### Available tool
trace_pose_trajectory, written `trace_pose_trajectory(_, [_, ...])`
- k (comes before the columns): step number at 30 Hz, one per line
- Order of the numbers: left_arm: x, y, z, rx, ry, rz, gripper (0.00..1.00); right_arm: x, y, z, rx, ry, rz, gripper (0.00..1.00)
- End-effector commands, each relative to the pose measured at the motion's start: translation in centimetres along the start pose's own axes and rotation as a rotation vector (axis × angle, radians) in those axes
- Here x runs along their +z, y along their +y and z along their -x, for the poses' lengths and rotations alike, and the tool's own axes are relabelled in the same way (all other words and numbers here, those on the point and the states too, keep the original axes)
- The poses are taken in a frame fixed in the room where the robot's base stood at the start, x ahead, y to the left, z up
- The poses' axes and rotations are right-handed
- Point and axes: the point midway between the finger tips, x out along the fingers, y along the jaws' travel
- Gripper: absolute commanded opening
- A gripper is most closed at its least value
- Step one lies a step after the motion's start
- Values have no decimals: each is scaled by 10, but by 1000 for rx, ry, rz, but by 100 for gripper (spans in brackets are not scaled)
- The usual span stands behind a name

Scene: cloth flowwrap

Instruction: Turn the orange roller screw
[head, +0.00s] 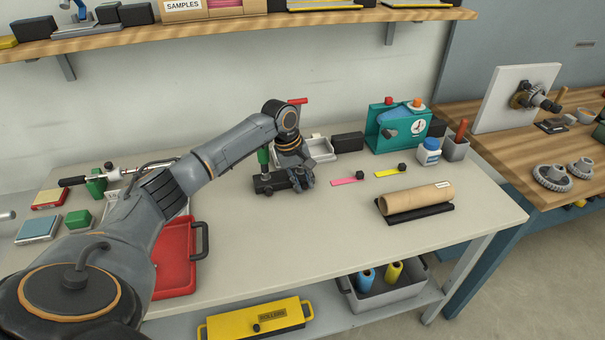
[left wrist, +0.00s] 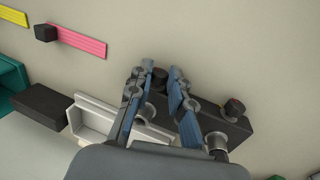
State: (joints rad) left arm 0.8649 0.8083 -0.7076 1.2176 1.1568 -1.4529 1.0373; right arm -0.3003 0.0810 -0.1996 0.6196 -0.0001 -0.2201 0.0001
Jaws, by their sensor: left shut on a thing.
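The teal machine (head: 396,128) with a dial stands at the back right of the bench. An orange knob (head: 417,103) sits on its top right and a redder one (head: 389,101) on its top left; I cannot tell which is the roller screw. My left gripper (head: 302,184) is at the right end of a low black fixture (head: 268,184), well left of the machine. In the left wrist view, the fingers (left wrist: 157,84) are shut around a small dark round piece (left wrist: 160,76) at the black fixture (left wrist: 225,128). The fingers partly hide it. My right gripper is not in view.
A green handle (head: 263,157) rises beside the fixture. A white tray (head: 320,148) and black block (head: 348,141) stand behind. Pink (head: 346,181) and yellow (head: 387,173) strips and a cardboard tube (head: 418,200) lie to the right. The front middle of the bench is clear.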

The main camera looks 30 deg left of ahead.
Motion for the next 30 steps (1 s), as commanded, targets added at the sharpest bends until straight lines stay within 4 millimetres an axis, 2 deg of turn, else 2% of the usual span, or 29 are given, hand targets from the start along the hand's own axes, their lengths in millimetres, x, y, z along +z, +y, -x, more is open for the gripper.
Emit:
trace_pose_trajectory(1, [0,4,9,-15,-1,2,0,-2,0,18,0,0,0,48])
trace_pose_trajectory(12, [1,9,7,-199,-1,0,0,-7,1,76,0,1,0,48])
trace_pose_trajectory(21, [0,10,-1,-366,2,0,0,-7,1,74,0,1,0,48])
trace_pose_trajectory(30, [0,9,0,-387,3,-2,0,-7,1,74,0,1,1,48])
